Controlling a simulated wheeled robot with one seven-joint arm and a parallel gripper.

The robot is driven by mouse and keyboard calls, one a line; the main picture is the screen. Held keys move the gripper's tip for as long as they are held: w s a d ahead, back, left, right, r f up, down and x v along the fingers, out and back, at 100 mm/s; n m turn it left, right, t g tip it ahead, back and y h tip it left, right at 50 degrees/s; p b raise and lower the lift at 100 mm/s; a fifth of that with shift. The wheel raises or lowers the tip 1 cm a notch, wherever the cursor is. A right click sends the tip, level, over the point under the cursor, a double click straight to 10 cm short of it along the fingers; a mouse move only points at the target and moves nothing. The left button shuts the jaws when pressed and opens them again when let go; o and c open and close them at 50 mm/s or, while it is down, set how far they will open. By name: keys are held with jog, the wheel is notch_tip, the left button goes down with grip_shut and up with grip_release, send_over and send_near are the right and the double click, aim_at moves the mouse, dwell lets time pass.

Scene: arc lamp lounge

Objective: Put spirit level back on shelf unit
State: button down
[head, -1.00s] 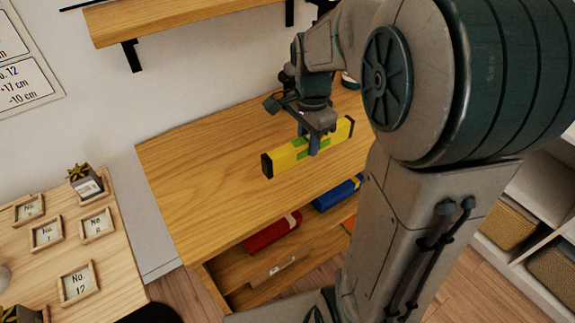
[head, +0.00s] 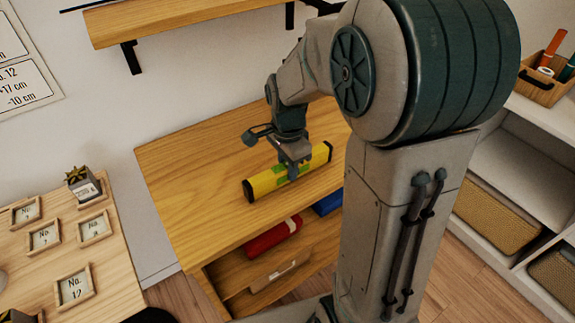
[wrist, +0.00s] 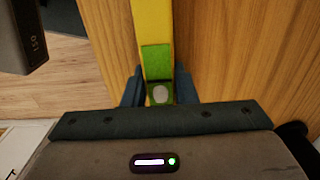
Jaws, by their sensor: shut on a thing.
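The spirit level (head: 265,183) is a yellow bar with black ends and green patches. My gripper (head: 293,174) is shut on it near its middle, above the wooden top of the shelf unit (head: 190,165). In the head view I cannot tell whether the level touches the top. In the wrist view the level (wrist: 153,30) runs up between the two fingers (wrist: 158,88), with wood on both sides. Its far part is out of that view. My arm hides the right part of the shelf unit in the head view.
A red item (head: 272,238) and a blue item (head: 329,201) lie on the shelf below the top. A wall shelf (head: 180,18) hangs above. A table with framed cards (head: 74,288) is at left. White cubbies with baskets (head: 497,217) stand at right. The top's left part is bare.

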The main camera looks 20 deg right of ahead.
jog(key=c, duration=1.2)
grip_release()
jog(key=shift+f, duration=0.1)
jog(key=shift+o, duration=0.2)
notch_tip(320, 180, up, 11)
jog(key=p, duration=0.2)
jog(key=s+f+n+t, duration=0.2)
jog(key=s+n, duration=1.1)
jog(key=n, duration=0.1)
jog(key=shift+s+f+n, duration=0.2)
jog(key=shift+s+n, duration=0.1)
jog(key=shift+s, duration=0.1)
jog(key=shift+a, duration=0.1)
notch_tip(320, 180, up, 8)
jog(key=p, duration=0.7)
jog(key=shift+d+r+t+p, duration=0.2)
jog(key=shift+t+p, duration=0.2)
